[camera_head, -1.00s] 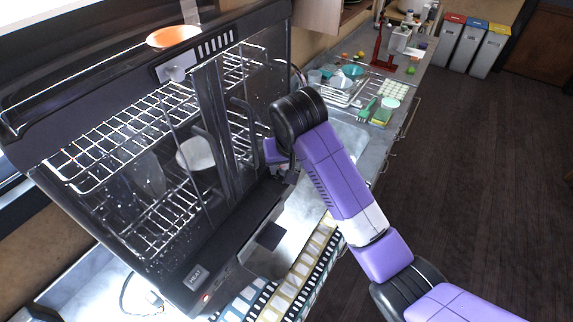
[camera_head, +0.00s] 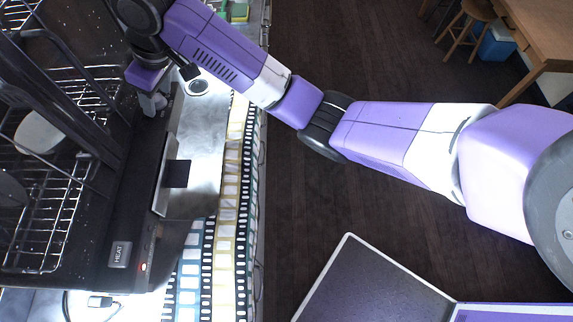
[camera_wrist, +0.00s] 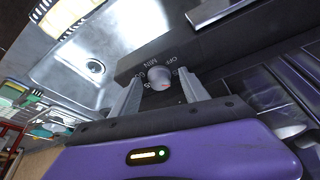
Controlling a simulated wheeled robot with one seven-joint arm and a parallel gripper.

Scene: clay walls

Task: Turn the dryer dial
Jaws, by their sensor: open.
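The dryer (camera_head: 128,205) is a tall dark dish-drying cabinet at the left of the head view, with wire racks inside and a dark lower front panel. Its dial (camera_wrist: 160,78) is a round grey knob in the wrist view, ringed by "OFF", "MIN" and number marks. My gripper (camera_wrist: 160,76) is open, with one finger on each side of the dial; I cannot tell whether either finger touches it. In the head view my gripper (camera_head: 152,103) is at the front panel, and the dial is hidden there.
A HEAT button (camera_head: 119,254) and a lit red lamp (camera_head: 144,267) are on the panel's near end.

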